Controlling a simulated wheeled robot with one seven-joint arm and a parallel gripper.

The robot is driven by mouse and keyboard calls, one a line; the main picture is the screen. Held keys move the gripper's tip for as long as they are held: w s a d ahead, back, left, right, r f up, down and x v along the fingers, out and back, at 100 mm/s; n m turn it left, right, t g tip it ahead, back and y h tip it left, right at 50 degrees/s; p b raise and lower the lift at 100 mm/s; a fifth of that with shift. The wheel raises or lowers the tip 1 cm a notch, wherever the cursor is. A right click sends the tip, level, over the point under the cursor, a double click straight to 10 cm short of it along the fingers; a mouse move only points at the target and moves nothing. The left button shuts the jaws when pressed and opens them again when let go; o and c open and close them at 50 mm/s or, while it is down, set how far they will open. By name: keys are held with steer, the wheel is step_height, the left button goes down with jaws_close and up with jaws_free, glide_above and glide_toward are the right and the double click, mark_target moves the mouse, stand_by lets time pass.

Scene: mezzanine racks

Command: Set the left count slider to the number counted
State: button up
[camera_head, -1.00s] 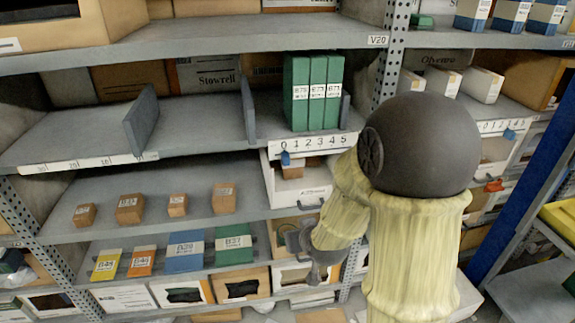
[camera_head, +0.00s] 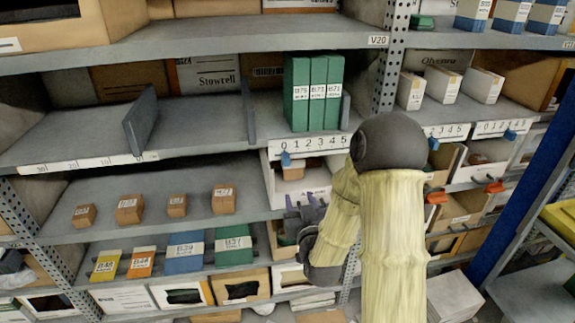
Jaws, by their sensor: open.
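The left count slider is a white strip (camera_head: 315,143) numbered 0 to 5 on a shelf edge. Its blue tab (camera_head: 286,159) hangs under the 0. Three green binders (camera_head: 318,92) stand upright on the shelf right above the strip, between grey dividers. My gripper (camera_head: 301,199) is below the strip and the tab, in front of a white bin, apart from the tab. Its purple fingertips point up and stand apart with nothing visible between them. My arm hides the area just right of the strip.
Two more numbered strips with blue tabs (camera_head: 433,143) (camera_head: 510,135) are to the right, above red-handled bins. A grey upright post (camera_head: 391,60) stands beside the binders. Small brown boxes (camera_head: 129,208) sit on the lower left shelf. A white bin (camera_head: 314,182) is under the strip.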

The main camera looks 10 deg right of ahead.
mark_target(287, 162)
steer(key=shift+w, duration=0.1)
steer(key=w+p, duration=0.5)
steer(key=w, duration=1.2)
steer(key=shift+w+p, duration=0.15)
steer(key=shift+p, duration=0.15)
jaws_close()
